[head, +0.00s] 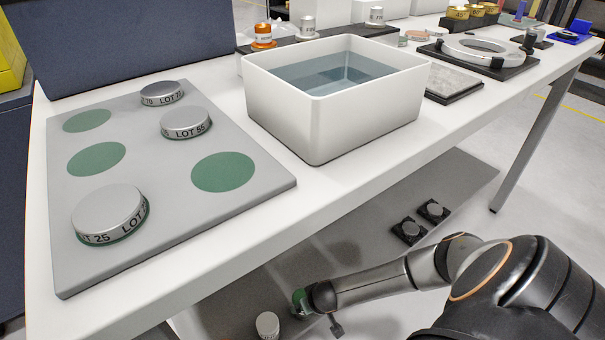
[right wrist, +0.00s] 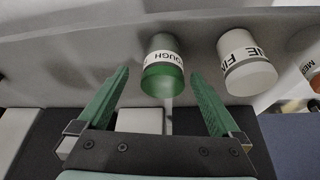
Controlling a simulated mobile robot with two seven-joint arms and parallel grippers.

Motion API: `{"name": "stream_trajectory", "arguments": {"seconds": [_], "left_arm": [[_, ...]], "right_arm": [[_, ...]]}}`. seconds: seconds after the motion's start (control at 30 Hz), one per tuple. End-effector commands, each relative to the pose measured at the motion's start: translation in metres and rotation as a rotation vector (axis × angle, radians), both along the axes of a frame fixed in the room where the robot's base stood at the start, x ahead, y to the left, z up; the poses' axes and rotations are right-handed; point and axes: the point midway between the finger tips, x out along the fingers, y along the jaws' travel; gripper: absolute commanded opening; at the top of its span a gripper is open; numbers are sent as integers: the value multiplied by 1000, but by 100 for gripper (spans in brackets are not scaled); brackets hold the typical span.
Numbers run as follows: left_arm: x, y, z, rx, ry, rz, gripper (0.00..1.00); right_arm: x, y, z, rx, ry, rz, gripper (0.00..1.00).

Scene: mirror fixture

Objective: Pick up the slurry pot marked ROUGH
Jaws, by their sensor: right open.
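The pot marked ROUGH (right wrist: 163,80) shows in the right wrist view, with a green end and a white band reading "OUGH". It appears between and just ahead of my right fingertips, with a gap on both sides. My right gripper (right wrist: 160,76) is open and empty. A second pot (right wrist: 248,70), cream-ended with a band reading "NE FI", stands to the right, outside the fingers. In the head view my right gripper (head: 302,302) is low beside the workbench, near a pale-topped pot (head: 267,324). I cannot tell the ROUGH pot from green finger there. My left gripper is out of view.
The white workbench (head: 228,236) overhangs the grey lower surface (head: 375,215). A white water basin (head: 330,125) and a grey board (head: 160,225) with silver LOT discs stand on the bench. Two small dark holders (head: 410,231) (head: 433,211) sit on the lower surface.

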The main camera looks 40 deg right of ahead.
Motion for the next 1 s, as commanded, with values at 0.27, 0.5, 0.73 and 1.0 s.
{"name": "stream_trajectory", "arguments": {"seconds": [0.27, 0.5, 0.73, 1.0], "left_arm": [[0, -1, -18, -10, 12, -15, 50], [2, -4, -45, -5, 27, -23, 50], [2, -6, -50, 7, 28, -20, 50], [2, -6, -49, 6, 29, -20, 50]], "right_arm": [[11, -1, -20, 1, -2, 1, 100], [27, -2, -49, 1, -2, 1, 100], [30, -4, -55, 2, -2, 1, 100], [30, -4, -54, 2, -1, 1, 86]]}}
